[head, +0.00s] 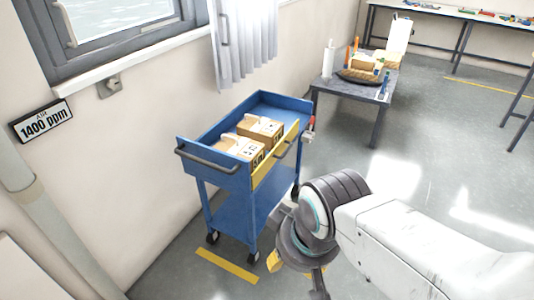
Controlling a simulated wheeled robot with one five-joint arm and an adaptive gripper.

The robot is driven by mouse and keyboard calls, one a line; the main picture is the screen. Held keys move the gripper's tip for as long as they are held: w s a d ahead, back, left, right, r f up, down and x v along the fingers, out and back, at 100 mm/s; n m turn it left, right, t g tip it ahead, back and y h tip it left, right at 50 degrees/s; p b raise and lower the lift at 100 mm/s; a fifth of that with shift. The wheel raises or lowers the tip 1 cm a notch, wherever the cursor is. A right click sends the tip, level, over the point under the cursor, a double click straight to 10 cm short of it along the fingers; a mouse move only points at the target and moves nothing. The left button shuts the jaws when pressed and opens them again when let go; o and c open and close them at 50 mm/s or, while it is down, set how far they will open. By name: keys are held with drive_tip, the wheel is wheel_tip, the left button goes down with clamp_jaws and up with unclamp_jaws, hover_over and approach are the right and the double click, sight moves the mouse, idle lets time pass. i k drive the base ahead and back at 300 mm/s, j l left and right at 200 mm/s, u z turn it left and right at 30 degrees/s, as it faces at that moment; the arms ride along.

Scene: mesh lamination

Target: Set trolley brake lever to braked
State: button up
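A blue trolley (233,212) stands near the wall left of centre, with a black push handle (208,165) on its near end. A small red-tipped part (312,122) sits at its far right corner; I cannot tell whether it is the brake lever or how it is set. My gripper (298,272) hangs at the lower middle, right of the trolley's near end. The wrist hides much of it, so its opening and any contact are unclear. A small yellow piece (273,261) shows beside the gripper; I cannot tell what it belongs to.
Cartons (262,129) lie in the trolley's top tray, beside a yellow side panel (272,160). A yellow floor strip (227,265) lies by the near wheels. A grey table (343,91) with items stands behind. Open floor (420,150) lies to the right.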

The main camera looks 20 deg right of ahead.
sight(313, 119)
drive_tip(key=u, duration=1.45)
drive_tip(key=k+l+u, duration=0.2)
drive_tip(key=l+u, duration=0.25)
drive_tip(key=l, duration=0.15)
drive_tip(key=k+l+u, duration=0.25)
drive_tip(key=l+u, duration=0.25)
drive_tip(key=k+l+u, duration=0.75)
drive_tip(key=u, duration=0.2)
drive_tip(key=k+l+u, duration=0.2)
drive_tip(key=k+u, duration=0.4)
drive_tip(key=k, duration=1.6)
drive_tip(key=k+u, duration=0.1)
drive_tip(key=k, duration=0.4)
drive_tip(key=k+j+u, duration=0.15)
drive_tip(key=k, duration=0.4)
